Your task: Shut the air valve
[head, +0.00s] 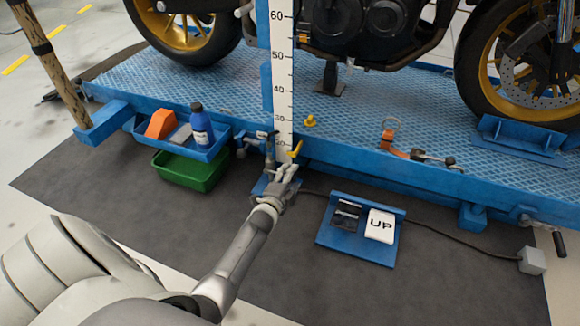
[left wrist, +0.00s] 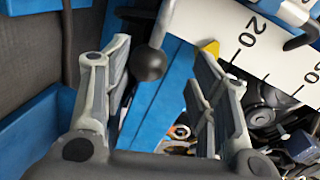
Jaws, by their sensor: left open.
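My left gripper (head: 287,172) is low in front of the blue lift, by the foot of the white height scale (head: 282,80). In the left wrist view its jaws (left wrist: 165,75) are open. A grey lever with a dark ball knob (left wrist: 149,63) reaches down between the fingers, with a gap to each side. I cannot tell whether this lever is the air valve's handle. A yellow piece (head: 296,149) sits beside the scale near the 20 mark; its tip also shows in the left wrist view (left wrist: 210,48). My right gripper is not in view.
A blue tray (head: 216,150) with a blue bottle (head: 200,125) and an orange block stands left, above a green bin (head: 190,172). A blue pedal plate (head: 350,248) with an "UP" pad lies right on the dark mat. A motorcycle (head: 370,25) stands on the lift.

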